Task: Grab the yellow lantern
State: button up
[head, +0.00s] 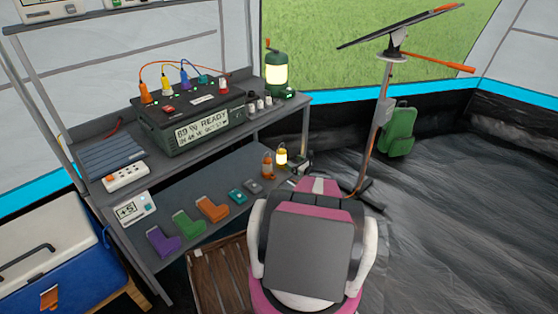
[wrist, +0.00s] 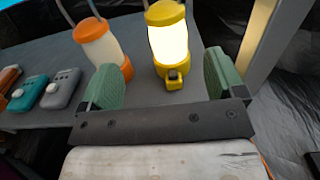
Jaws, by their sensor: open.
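The yellow lantern (head: 281,156) is lit and stands upright on the lower shelf of the grey bench, near its right end. In the wrist view the yellow lantern (wrist: 168,42) appears between and beyond the two green fingers of my gripper (wrist: 160,68). The gripper is open and empty, with a gap visible on each side of the lantern's base. Whether the fingertips reach alongside the lantern is hard to tell.
An orange lantern (wrist: 103,48) stands close left of the yellow one, beside the left finger; it also shows in the head view (head: 267,166). A grey device (wrist: 62,90) and a teal device (wrist: 28,92) lie farther left. A pale post (wrist: 258,45) rises at right.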

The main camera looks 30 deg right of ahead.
aim_at(285, 155)
jog(key=x, duration=0.5)
jog(key=shift+w, duration=0.15)
jog(key=shift+d+x, duration=0.15)
jog(key=shift+x, duration=1.15)
jog(key=shift+d+x, duration=0.2)
jog(key=shift+x, duration=1.05)
jog(key=shift+f, duration=0.1)
jog(key=c, duration=1.2)
jog(key=shift+c, duration=0.4)
